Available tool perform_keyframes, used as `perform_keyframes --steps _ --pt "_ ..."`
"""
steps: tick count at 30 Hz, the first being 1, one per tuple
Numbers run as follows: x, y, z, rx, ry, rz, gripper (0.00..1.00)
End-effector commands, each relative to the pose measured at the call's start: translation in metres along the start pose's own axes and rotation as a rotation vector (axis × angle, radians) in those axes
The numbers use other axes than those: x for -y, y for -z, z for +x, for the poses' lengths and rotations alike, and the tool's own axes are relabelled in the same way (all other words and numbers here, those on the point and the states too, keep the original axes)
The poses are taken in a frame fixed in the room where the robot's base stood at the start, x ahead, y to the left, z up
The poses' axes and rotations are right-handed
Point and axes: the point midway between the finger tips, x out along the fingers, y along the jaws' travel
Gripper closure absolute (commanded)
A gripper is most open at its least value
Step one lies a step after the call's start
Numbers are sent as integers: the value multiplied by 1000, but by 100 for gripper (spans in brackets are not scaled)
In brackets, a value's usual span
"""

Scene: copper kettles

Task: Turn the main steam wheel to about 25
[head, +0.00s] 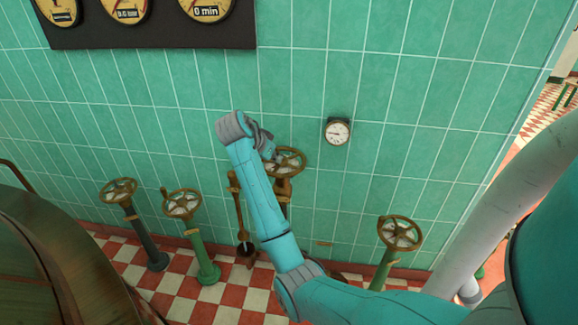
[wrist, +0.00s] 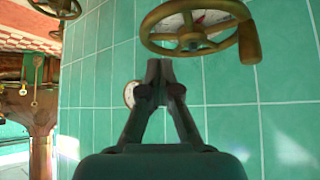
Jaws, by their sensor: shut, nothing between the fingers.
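A bronze handwheel (head: 297,162) with a pale, red-marked dial inside stands by the tiled wall, partly behind my arm in the head view. It also shows large at the top of the wrist view (wrist: 193,50), with a knob handle at its right. No label tells whether it is the main steam wheel, and its reading is not legible. My gripper (wrist: 159,66) is shut and empty; its fingertips appear just below the wheel rim in the wrist view, and I cannot tell if they touch. In the head view my gripper (head: 268,150) is at the wheel's left side.
Other handwheels stand at left on a dark column (head: 118,191) and a green column (head: 182,203), and at right (head: 400,233). A bronze lever (head: 237,200) stands left of my arm. A small gauge (head: 338,131) is on the wall. A copper kettle (head: 50,265) fills the lower left.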

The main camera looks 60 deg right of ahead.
Motion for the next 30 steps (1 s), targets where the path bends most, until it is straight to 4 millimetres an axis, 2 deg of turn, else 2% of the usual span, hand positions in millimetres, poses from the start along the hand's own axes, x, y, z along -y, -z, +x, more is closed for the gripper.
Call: perform_keyframes --steps 5,21,30 --pt "-1 5 6 5 -14 15 100" --pt "-2 4 86 5 -12 11 100" --pt "-2 4 98 4 -10 13 100"
